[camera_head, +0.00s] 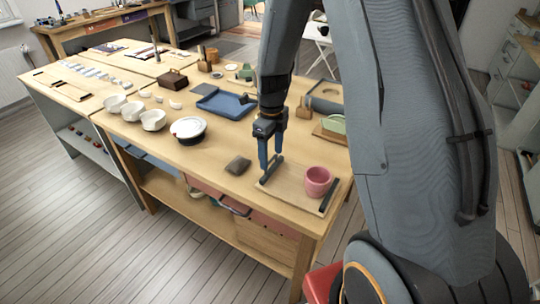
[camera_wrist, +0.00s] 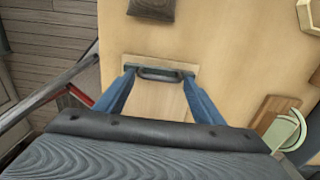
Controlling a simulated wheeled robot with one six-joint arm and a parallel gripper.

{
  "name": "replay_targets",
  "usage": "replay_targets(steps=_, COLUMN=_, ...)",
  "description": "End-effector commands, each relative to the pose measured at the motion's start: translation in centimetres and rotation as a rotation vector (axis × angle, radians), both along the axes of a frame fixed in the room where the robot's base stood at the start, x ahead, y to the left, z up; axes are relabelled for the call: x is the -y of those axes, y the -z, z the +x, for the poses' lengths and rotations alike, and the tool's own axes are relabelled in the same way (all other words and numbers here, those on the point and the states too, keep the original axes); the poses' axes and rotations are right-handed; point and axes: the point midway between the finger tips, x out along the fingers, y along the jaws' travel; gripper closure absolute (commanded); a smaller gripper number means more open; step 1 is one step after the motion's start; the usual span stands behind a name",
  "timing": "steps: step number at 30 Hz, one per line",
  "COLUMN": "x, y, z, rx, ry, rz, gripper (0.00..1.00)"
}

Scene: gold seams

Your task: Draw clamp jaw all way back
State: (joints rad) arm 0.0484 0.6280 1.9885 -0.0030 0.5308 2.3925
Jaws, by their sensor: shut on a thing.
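A pale wooden clamp board (camera_head: 292,190) lies at the near corner of the workbench; it also shows in the wrist view (camera_wrist: 160,98). Its dark clamp jaw (camera_head: 266,177) is a bar across the board's left end, seen with a looped handle in the wrist view (camera_wrist: 160,75). A fixed dark bar (camera_head: 328,197) lies at the board's right end. A pink cup (camera_head: 317,182) stands upright between them, nearer the fixed bar, with a gap to the jaw. My gripper (camera_head: 270,164) points down with its blue fingers at both ends of the jaw, shut on it.
A dark grey block (camera_head: 238,165) lies left of the board. A blue tray (camera_head: 225,104) lies behind. A green dish (camera_head: 334,124) is on the back right. The bench's front edge is close to the board.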

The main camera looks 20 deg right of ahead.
Motion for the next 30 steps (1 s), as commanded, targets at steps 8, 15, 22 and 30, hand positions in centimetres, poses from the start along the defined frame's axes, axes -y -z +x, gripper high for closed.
replay_targets(steps=8, x=-0.2, y=-0.1, z=0.4, rx=0.010, ry=0.003, rz=0.002, gripper=0.19)
replay_targets(steps=15, x=-0.2, y=-0.1, z=0.3, rx=0.008, ry=0.003, rz=0.001, gripper=0.19)
replay_targets(steps=22, x=-0.2, y=-2.0, z=0.4, rx=0.011, ry=0.002, rz=0.001, gripper=0.19)
replay_targets(steps=30, x=-0.2, y=-6.0, z=0.4, rx=0.012, ry=0.002, rz=0.001, gripper=0.19)
